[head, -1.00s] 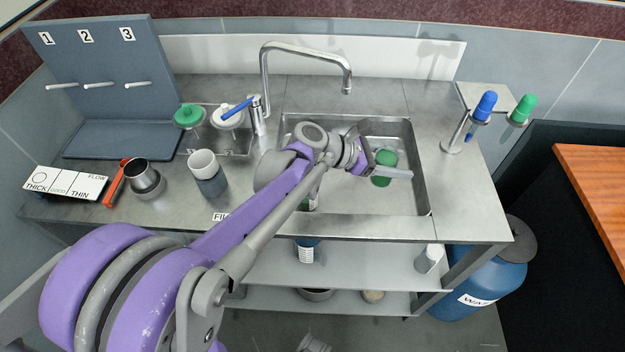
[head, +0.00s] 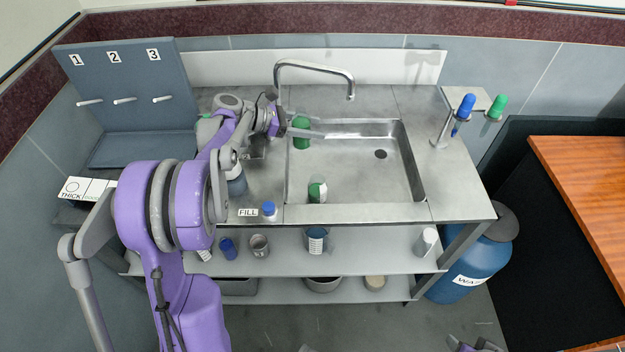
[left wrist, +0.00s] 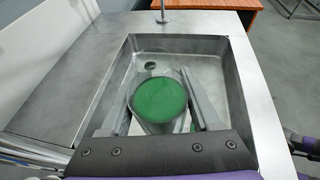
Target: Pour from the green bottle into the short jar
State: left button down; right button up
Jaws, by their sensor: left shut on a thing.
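My left gripper (head: 312,133) is shut on the green bottle (head: 301,137) over the left side of the sink. In the left wrist view the bottle (left wrist: 160,102) shows as a round green top over a pale body, between the two fingers of the gripper (left wrist: 160,108). A grey-blue cup (head: 238,186) stands on the counter left of the sink, partly hidden by my left arm. I cannot tell for sure which vessel is the short jar. Grey and purple parts of my right arm show at the bottom edge; its fingers cannot be made out.
A green-and-white container (head: 317,190) is at the sink's front edge. A small blue-capped item (head: 268,209) stands by the FILL label (head: 248,212). The tap (head: 315,68) arches over the sink (head: 410,165). Several vessels line the shelf (head: 375,262).

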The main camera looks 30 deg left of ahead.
dwell(0.3)
pick_arm(q)
notch_tip(320, 180, down, 8)
jog(key=s+d+m+t+y+b, duration=0.1)
jog(key=d+m+y+b, duration=0.1)
jog(key=m+y, duration=0.2)
jog(key=shift+s+d+m+t, duration=0.2)
jog(key=shift+m+t, duration=0.1)
jog(key=shift+m, duration=0.2)
dwell(0.4)
jog(key=shift+m+y, duration=0.3)
jog(key=shift+y, duration=0.2)
dwell(1.0)
jog(key=shift+w+a+r+m+t+y, duration=0.15)
jog(key=shift+a+r+m+t+y, duration=0.1)
jog(key=shift+m+t+y, duration=0.2)
dwell(2.1)
jog(key=shift+w+a+f+m+t+y, duration=0.15)
jog(key=shift+f+m+t+y, duration=0.1)
jog(key=shift+f+m+t, duration=0.15)
dwell(1.6)
